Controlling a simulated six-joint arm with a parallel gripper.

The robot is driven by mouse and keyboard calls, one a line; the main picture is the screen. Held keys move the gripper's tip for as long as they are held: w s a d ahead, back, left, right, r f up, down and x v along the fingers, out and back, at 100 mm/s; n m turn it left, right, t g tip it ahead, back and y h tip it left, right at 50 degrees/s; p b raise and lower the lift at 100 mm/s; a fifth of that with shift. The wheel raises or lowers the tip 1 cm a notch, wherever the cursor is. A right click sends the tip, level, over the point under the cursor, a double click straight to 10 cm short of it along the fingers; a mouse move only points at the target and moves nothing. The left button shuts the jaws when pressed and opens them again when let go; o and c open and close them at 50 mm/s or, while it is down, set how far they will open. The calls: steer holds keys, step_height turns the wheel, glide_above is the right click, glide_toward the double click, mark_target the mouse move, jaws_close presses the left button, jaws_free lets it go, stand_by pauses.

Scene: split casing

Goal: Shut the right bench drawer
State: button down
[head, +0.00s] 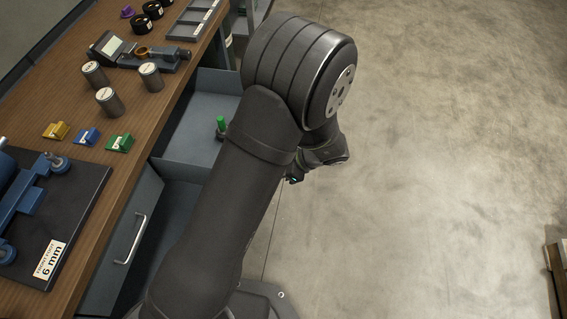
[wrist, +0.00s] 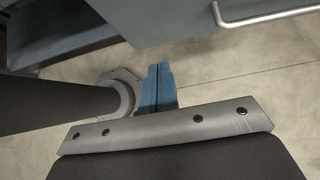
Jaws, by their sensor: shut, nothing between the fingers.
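The right bench drawer (head: 190,145) stands pulled out from the bench in the head view, a blue-grey tray. My arm hides its outer end. In the wrist view, a blue-grey panel with a bar handle (wrist: 265,17) crosses the top; it looks like this drawer's front. My gripper (head: 294,179) is mostly hidden behind my arm in the head view, on the floor side of the drawer. In the wrist view its blue fingers (wrist: 158,72) are together and empty, just below the panel in the picture. I cannot tell whether they touch it.
A green-topped item (head: 221,124) stands in the open drawer. Another drawer front (head: 120,245) with a bar handle is nearer, flush with the bench. The wooden bench top (head: 60,105) holds grey cylinders, coloured blocks and a dark mat.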

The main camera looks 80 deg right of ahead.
steer(key=w+f, duration=0.2)
steer(key=w, duration=0.4)
steer(key=shift+w+f, duration=0.25)
steer(key=shift+w, duration=0.05)
steer(key=shift+w, duration=0.1)
steer(key=w, duration=2.8)
steer(key=shift+w, duration=0.2)
steer(key=shift+w, duration=0.1)
steer(key=shift+r, duration=0.1)
